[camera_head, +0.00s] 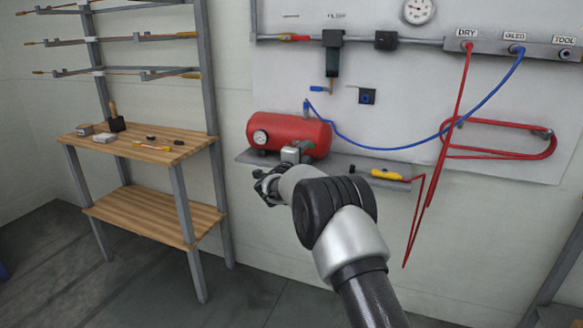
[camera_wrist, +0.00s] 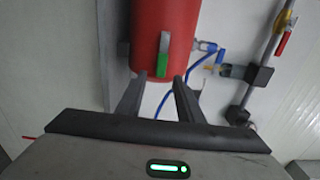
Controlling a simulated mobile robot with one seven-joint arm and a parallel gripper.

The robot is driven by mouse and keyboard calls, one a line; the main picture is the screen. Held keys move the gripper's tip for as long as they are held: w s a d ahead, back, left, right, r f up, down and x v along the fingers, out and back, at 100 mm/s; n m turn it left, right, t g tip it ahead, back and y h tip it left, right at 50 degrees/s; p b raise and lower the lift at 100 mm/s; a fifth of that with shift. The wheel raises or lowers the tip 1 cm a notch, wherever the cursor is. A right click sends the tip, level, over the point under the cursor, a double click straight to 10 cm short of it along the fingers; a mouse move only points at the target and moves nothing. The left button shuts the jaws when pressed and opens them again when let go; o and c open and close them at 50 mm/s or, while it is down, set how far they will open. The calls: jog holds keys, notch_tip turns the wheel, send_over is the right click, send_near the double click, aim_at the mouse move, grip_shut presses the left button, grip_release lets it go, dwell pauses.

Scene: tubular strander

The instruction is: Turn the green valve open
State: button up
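The green valve handle (camera_wrist: 163,62) shows in the wrist view as a narrow upright lever, green at its lower part and pale above. It appears against the end of the red tank (camera_wrist: 185,20). In the head view the red tank (camera_head: 290,132) sits on a wall shelf, and I cannot make out the green handle there. My gripper (camera_wrist: 160,82) is open, its two fingers apart with nothing between them. The handle's lower end lines up with the gap between the fingertips; I cannot tell its depth.
The tank rests on a grey shelf (camera_head: 350,164) with a yellow-handled tool (camera_head: 386,174). A blue hose (camera_head: 400,146) and red hoses (camera_head: 455,130) hang on the wall panel. A wooden workbench (camera_head: 150,143) stands at left. Open floor lies between bench and shelf.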

jog(key=p+v, duration=0.1)
jog(key=v, duration=1.1)
jog(key=shift+s, duration=0.4)
jog(key=shift+a, duration=0.15)
notch_tip(320, 180, up, 11)
jog(key=s+d+n+y, duration=0.1)
jog(key=s+n+y, duration=0.2)
jog(key=n+y, duration=0.3)
jog(key=s+d+r+n+g+y, duration=0.1)
jog(key=s+d+r+n+g, duration=0.1)
jog(key=s+n, duration=0.25)
jog(key=s+d+r+n+g+y, duration=0.1)
jog(key=s+d+r+n+g, duration=0.15)
jog(key=s, duration=0.35)
jog(key=s+d+f+n+g+h, duration=0.1)
jog(key=s+d+f+n+g, duration=0.3)
jog(key=s, duration=0.7)
jog(key=s+d+f+n+g+h, duration=0.1)
jog(key=s+d+f+n, duration=0.3)
jog(key=s, duration=0.8)
jog(key=s+d+f+n+g, duration=0.1)
jog(key=s+d+f+g, duration=0.1)
jog(key=s+d, duration=0.65)
notch_tip(320, 180, up, 25)
jog(key=s+a+p, duration=0.2)
jog(key=p, duration=2.3)
jog(key=shift+s+a+f, duration=0.15)
jog(key=shift+s+a, duration=0.05)
jog(key=shift+s, duration=0.1)
